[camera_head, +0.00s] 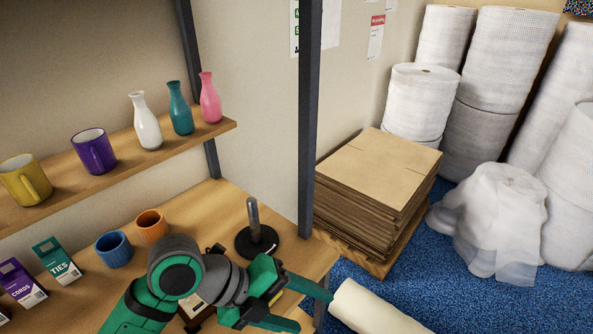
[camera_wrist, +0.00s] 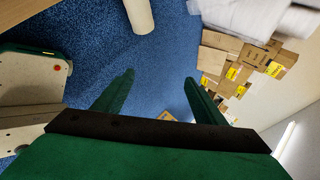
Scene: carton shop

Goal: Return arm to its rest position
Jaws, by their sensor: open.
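My green and grey arm reaches across the lower middle of the head view, above the front right of the wooden bench (camera_head: 215,205). My gripper (camera_head: 310,305) is at its end, pointing right, past the bench's right edge. It is open. In the wrist view, my gripper's two green fingers (camera_wrist: 160,90) stand apart, with only blue floor between them and a small cardboard piece lower down near the right finger. Nothing is held.
A black stand with an upright rod (camera_head: 254,220) is close behind my arm. Blue (camera_head: 115,250) and orange (camera_head: 151,226) mugs stand nearby. A dark post (camera_head: 310,120) rises at the bench's right. Flat cartons (camera_head: 375,180), a cream roll (camera_head: 370,308) and white rolls (camera_head: 500,60) lie beyond.

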